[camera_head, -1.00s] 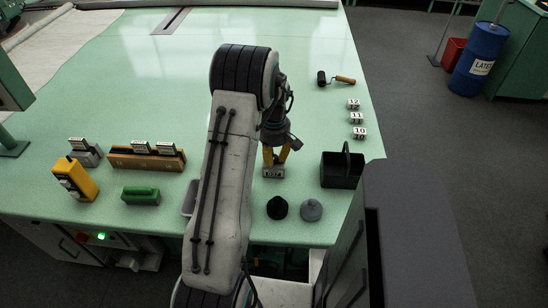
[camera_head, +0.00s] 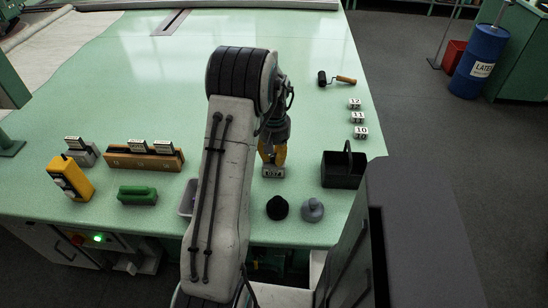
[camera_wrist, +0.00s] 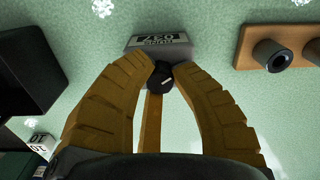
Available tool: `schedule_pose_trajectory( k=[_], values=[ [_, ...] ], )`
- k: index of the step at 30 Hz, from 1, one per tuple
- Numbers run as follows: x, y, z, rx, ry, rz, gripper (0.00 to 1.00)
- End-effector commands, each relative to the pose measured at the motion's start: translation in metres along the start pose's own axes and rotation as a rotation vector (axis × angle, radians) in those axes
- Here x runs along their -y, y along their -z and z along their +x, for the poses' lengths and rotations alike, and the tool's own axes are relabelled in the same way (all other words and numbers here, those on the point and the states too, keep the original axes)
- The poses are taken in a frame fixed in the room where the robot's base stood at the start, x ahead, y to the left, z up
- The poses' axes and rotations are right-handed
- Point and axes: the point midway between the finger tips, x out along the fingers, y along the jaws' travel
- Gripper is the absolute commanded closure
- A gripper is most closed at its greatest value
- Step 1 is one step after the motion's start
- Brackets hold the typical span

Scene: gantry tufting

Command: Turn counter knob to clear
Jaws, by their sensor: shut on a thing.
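The counter (camera_head: 273,172) is a small grey box with a white number label, near the front of the green table. In the wrist view the counter (camera_wrist: 150,42) shows its label upside down, seeming to read 037. Its black knob (camera_wrist: 160,88) has a small white mark and sits between my yellow fingertips. My gripper (camera_wrist: 163,72) is shut on the knob. In the head view my gripper (camera_head: 272,160) is directly over and behind the counter; the knob is hidden there by the fingers.
A black open bin (camera_head: 342,170) stands right of the counter. A black cone (camera_head: 277,208) and a grey one (camera_head: 312,210) stand in front.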

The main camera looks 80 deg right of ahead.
Motion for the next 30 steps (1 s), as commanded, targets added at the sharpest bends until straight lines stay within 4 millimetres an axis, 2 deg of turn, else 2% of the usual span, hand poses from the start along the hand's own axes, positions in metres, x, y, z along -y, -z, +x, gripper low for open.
schedule_pose_trajectory(
  k=[21, 30],
  values=[
    [0.0005, -0.0020, 0.0030, 0.008, 0.000, 0.679, 1.00],
    [0.0005, -0.0020, 0.0027, 0.008, -0.001, 0.918, 1.00]
  ],
)
